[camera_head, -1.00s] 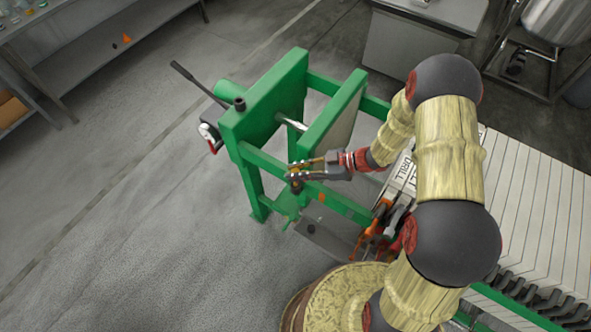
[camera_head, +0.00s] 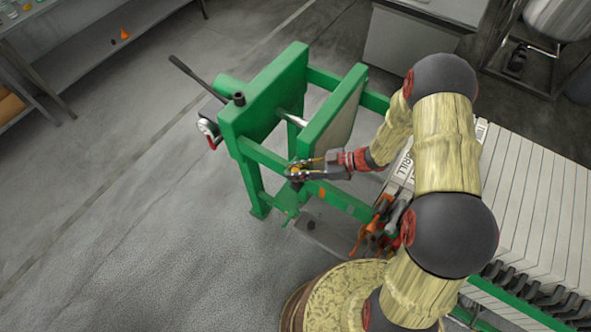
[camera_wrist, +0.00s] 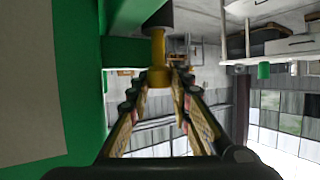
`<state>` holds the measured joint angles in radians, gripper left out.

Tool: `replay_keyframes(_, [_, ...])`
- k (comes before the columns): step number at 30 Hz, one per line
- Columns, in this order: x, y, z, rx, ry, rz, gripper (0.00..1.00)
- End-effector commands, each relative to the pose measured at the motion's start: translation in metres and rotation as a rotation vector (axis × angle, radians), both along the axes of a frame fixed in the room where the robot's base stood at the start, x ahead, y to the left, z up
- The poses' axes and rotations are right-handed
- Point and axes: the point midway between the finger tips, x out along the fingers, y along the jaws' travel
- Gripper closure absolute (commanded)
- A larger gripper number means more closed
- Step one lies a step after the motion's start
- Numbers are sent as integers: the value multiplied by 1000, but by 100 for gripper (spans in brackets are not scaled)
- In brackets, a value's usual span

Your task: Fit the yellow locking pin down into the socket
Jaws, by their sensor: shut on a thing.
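My gripper (camera_head: 298,170) is at the near green rail of the press, with its fingers closed around the yellow locking pin (camera_wrist: 158,48). In the wrist view the pin's wider end sits between the fingertips (camera_wrist: 160,80), and its shaft runs to a dark cylindrical socket (camera_wrist: 157,17). The shaft lines up with the socket and appears to meet it. I cannot tell how far the tip is inside. In the head view the dark socket (camera_head: 296,186) shows just below the fingers, and the fingers mostly hide the pin.
Orange-handled tools (camera_head: 372,225) hang at the near right. White panels (camera_head: 535,195) stand at the right. Floor is clear at left.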

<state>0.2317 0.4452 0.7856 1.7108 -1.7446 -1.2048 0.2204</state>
Motion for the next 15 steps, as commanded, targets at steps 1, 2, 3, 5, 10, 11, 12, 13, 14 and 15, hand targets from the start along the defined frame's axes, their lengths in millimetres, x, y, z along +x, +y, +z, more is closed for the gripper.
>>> replay_keyframes(1, [0,0,0,0,0,0,100])
replay_keyframes(2, [0,0,0,0,0,0,100])
replay_keyframes(3, [0,0,0,0,0,0,100])
replay_keyframes(5, [0,0,0,0,0,0,79])
replay_keyframes(10, [0,0,0,0,0,0,69])
replay_keyframes(11, [0,0,0,0,0,0,67])
replay_keyframes(12, [0,0,0,0,0,0,65])
replay_keyframes(13, [0,0,0,0,0,0,63])
replay_keyframes(14, [0,0,0,0,0,0,62])
replay_keyframes(15, [0,0,0,0,0,0,59])
